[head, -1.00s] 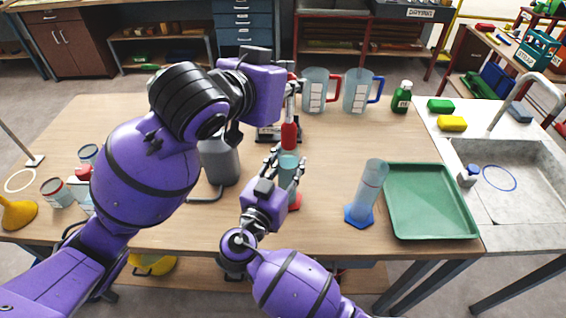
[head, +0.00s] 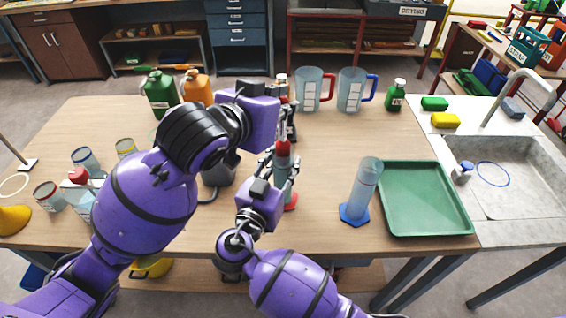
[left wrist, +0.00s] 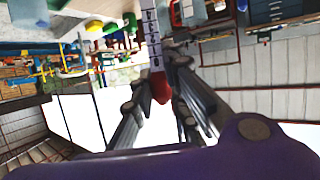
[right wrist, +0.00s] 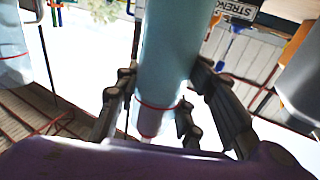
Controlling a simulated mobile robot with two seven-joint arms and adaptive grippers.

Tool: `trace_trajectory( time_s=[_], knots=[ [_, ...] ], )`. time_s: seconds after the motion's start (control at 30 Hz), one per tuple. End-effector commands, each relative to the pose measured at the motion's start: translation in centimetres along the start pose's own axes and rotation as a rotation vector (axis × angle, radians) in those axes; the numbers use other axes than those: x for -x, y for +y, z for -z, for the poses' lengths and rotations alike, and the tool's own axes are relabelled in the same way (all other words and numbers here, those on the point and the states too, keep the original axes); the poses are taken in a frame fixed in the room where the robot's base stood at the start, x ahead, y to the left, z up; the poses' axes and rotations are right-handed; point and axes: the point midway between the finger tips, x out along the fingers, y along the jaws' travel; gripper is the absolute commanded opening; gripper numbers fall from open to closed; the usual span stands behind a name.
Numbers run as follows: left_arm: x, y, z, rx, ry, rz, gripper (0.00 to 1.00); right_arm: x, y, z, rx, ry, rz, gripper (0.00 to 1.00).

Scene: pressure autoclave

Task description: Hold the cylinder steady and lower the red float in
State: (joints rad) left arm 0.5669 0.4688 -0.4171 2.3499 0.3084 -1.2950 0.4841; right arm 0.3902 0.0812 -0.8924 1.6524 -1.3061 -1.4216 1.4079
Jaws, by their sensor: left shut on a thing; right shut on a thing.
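The red float (head: 283,151) hangs upright from my left gripper (head: 287,122), which is shut on its upper part. In the left wrist view a marked strip (left wrist: 152,38) and the red bulb (left wrist: 161,87) show between the fingers. The clear bluish cylinder (right wrist: 168,50) stands on a red base (head: 290,201). My right gripper (head: 282,172) is shut around it, with fingers on both sides in the right wrist view (right wrist: 165,95). The float's lower end is at the cylinder's mouth; fingers hide how far it is inside.
Another cylinder (head: 364,187) on a blue base stands at right beside a green tray (head: 424,203). A grey container (head: 217,170) stands just left of the grippers. Jugs with red (head: 310,92) and blue (head: 353,92) handles stand behind. Table between is clear.

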Motion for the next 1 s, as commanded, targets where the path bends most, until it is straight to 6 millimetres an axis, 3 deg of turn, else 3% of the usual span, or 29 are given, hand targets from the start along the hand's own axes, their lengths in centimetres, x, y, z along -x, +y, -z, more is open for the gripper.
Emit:
trace_trajectory(
  time_s=[1.0],
  knots=[
    [-2.0,-0.2,-4.8,0.001,-0.002,0.000,0.00,0.0,0.0,0.0,0.001,0.000,0.000,0.00]
  ],
)
